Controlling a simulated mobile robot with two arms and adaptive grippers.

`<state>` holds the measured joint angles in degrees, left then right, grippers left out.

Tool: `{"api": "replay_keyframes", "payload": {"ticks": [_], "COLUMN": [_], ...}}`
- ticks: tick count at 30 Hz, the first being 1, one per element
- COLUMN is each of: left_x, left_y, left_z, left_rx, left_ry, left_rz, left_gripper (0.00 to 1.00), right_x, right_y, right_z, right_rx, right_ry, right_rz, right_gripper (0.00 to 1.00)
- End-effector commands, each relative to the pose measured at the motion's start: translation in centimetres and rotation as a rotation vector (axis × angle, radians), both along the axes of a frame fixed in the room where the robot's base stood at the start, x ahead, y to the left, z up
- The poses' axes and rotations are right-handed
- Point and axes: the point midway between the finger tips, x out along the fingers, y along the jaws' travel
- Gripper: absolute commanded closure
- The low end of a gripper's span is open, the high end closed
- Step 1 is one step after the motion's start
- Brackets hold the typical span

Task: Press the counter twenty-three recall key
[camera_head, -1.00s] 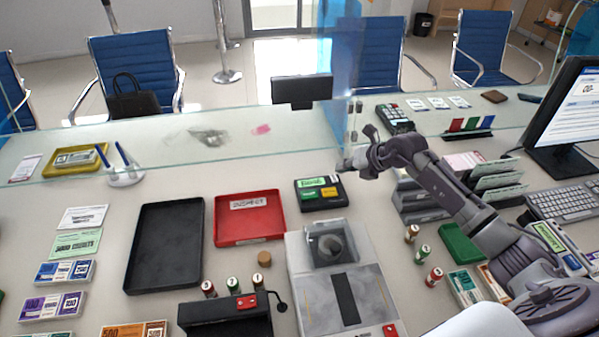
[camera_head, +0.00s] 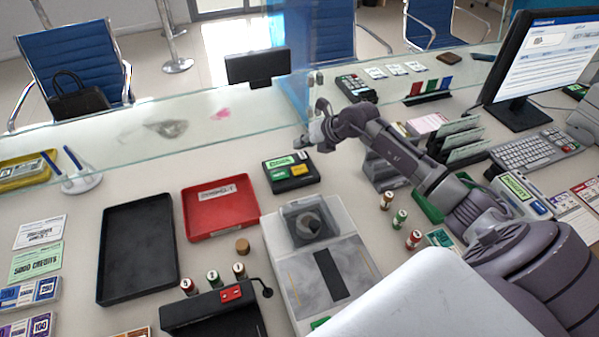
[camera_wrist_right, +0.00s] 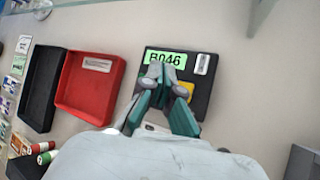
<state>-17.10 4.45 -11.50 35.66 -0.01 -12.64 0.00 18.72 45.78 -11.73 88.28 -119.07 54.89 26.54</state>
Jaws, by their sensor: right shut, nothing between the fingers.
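A black keypad box (camera_head: 290,178) lies on the counter right of the red tray, with a green display, a green key (camera_head: 278,174) and a yellow key (camera_head: 299,170). In the right wrist view its display (camera_wrist_right: 166,57) reads B046, and a grey label (camera_wrist_right: 203,63) sits beside it. The yellow key (camera_wrist_right: 187,92) is partly behind my fingers there. I cannot read which key is for counter twenty-three. My right gripper (camera_head: 306,142) is shut and empty near the box's far right side. In the wrist view its fingertips (camera_wrist_right: 158,78) overlap the box; contact is unclear. My left gripper is out of view.
A glass screen (camera_head: 200,125) crosses the counter behind the keypad. The red tray (camera_head: 222,207), black tray (camera_head: 138,248) and a grey machine (camera_head: 315,262) surround it. A monitor (camera_head: 545,55) and keyboard (camera_head: 535,150) stand at the right.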

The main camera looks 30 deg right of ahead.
Motion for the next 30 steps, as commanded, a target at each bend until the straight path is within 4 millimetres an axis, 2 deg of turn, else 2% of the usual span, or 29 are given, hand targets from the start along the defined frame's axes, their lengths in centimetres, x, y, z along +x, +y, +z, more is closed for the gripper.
{"api": "replay_keyframes", "payload": {"ticks": [1, 6, 12, 16, 30], "left_x": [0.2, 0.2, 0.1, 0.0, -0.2], "left_y": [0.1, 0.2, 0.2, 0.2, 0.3], "left_z": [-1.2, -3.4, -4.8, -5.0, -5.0], "left_rx": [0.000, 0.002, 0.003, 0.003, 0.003], "left_ry": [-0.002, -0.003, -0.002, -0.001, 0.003], "left_rz": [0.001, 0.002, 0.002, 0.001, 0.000], "left_gripper": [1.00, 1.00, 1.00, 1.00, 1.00], "right_x": [0.0, 0.0, 0.0, 0.0, 0.0], "right_y": [0.0, 0.0, 0.0, 0.0, 0.0], "right_z": [-1.3, -3.9, -6.0, -6.5, -6.5], "right_rx": [0.001, 0.001, 0.000, 0.000, 0.001], "right_ry": [0.001, 0.001, 0.001, 0.000, 0.000], "right_rz": [0.000, -0.001, -0.001, 0.000, -0.001], "right_gripper": [1.00, 1.00, 1.00, 1.00, 1.00]}}
